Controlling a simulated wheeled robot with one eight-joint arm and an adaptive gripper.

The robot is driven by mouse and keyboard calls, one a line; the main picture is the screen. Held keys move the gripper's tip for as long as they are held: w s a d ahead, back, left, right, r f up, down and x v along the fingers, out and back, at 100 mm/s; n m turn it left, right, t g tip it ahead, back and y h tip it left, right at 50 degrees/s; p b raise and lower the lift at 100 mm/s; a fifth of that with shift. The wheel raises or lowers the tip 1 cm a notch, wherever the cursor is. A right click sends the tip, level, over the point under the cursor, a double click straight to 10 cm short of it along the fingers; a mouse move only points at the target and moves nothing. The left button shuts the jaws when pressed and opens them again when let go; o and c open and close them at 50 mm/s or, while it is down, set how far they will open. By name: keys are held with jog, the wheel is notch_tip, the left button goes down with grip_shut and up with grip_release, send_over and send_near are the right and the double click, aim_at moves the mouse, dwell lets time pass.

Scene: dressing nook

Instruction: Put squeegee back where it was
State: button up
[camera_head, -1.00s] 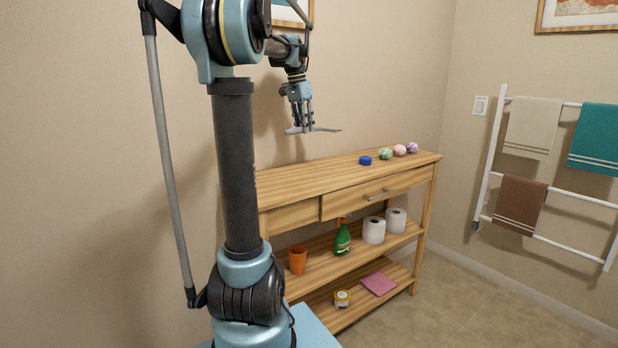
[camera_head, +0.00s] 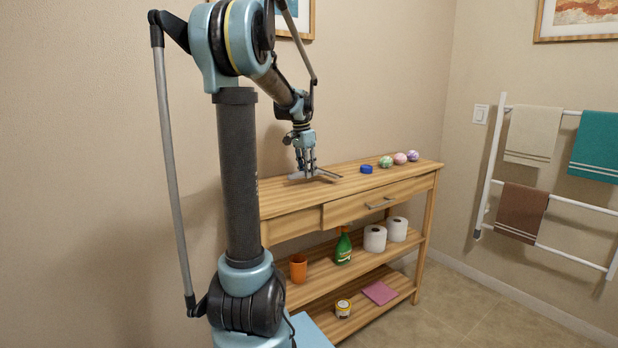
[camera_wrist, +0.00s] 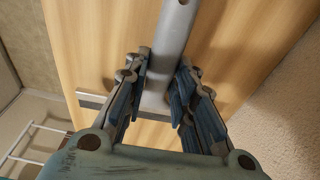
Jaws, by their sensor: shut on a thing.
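My gripper (camera_head: 308,170) is low over the left part of the wooden console's top (camera_head: 285,204). It is shut on the grey squeegee (camera_head: 329,175), which lies roughly level at or just above the top. I cannot tell whether the squeegee touches the wood. In the wrist view, the squeegee's grey handle (camera_wrist: 174,30) runs between the two fingers (camera_wrist: 160,95) and out past the upper edge. The squeegee's far end is out of that view.
Lower shelves hold an orange cup (camera_head: 298,268), a green spray bottle (camera_head: 343,246), paper rolls (camera_head: 375,239), a small jar (camera_head: 343,308) and a pink cloth (camera_head: 380,293). The wall stands close behind.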

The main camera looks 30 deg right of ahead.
notch_tip(320, 180, down, 2)
jog(key=shift+f, duration=0.3)
jog(key=shift+s+f, duration=0.15)
jog(key=shift+f, duration=0.2)
jog(key=o, duration=0.9)
jog(key=shift+o, duration=0.2)
jog(key=shift+f, duration=0.1)
notch_tip(320, 180, up, 13)
jog(key=a, duration=0.2)
jog(key=shift+f, duration=0.15)
